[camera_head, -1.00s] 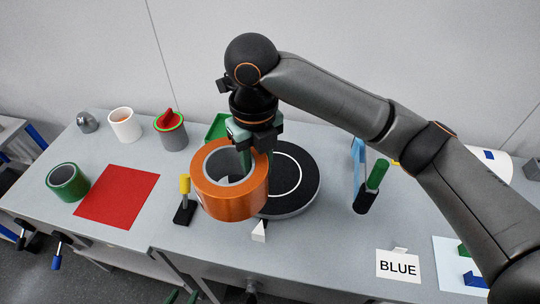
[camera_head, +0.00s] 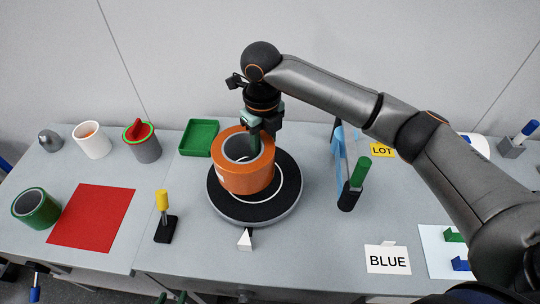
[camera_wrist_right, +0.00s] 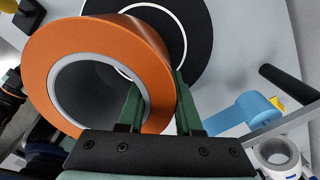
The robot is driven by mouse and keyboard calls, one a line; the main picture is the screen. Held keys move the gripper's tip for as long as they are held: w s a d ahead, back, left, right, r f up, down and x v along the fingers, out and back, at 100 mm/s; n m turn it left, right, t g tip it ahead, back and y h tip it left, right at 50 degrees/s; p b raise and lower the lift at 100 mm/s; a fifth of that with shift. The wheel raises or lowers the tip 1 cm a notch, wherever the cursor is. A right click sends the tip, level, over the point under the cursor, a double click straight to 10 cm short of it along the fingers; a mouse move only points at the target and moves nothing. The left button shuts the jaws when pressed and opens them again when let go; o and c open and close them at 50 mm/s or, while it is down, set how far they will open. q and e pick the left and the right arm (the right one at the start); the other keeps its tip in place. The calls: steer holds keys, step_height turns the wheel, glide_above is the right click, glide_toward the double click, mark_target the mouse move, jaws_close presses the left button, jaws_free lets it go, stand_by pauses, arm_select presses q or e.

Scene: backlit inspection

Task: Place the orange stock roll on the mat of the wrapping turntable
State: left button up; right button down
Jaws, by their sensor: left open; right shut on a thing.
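The orange stock roll (camera_head: 247,183) is a thick ring with a grey core, also large in the right wrist view (camera_wrist_right: 62,45). My right gripper (camera_head: 255,140) is shut on its wall, one green finger inside the core and one outside. The roll is upright over the wrapping turntable (camera_head: 252,223), covering part of its black mat (camera_head: 286,172) with a white ring. I cannot tell whether roll and mat touch. Only the green fingertips of my left gripper (camera_head: 172,298) show at the bottom edge, apart and empty.
A yellow-topped post (camera_head: 163,215) stands left of the turntable and a white pointer (camera_head: 245,240) in front. A green tray (camera_head: 199,138) lies behind. A red sheet (camera_head: 92,215) lies left.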

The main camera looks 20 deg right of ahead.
steer(key=shift+w+d+f, duration=0.45)
steer(key=shift+d+f, duration=0.05)
steer(key=shift+f, duration=0.2)
steer(key=shift+w+d+f, duration=0.4)
steer(key=shift+d+f, duration=0.05)
steer(key=shift+f, duration=0.25)
steer(key=shift+w+d+f, duration=0.1)
steer(key=shift+f, duration=1.5)
steer(key=shift+f, duration=0.2)
steer(key=c, duration=0.6)
jaws_free()
step_height(320, 180, up, 12)
steer(key=shift+r, duration=0.1)
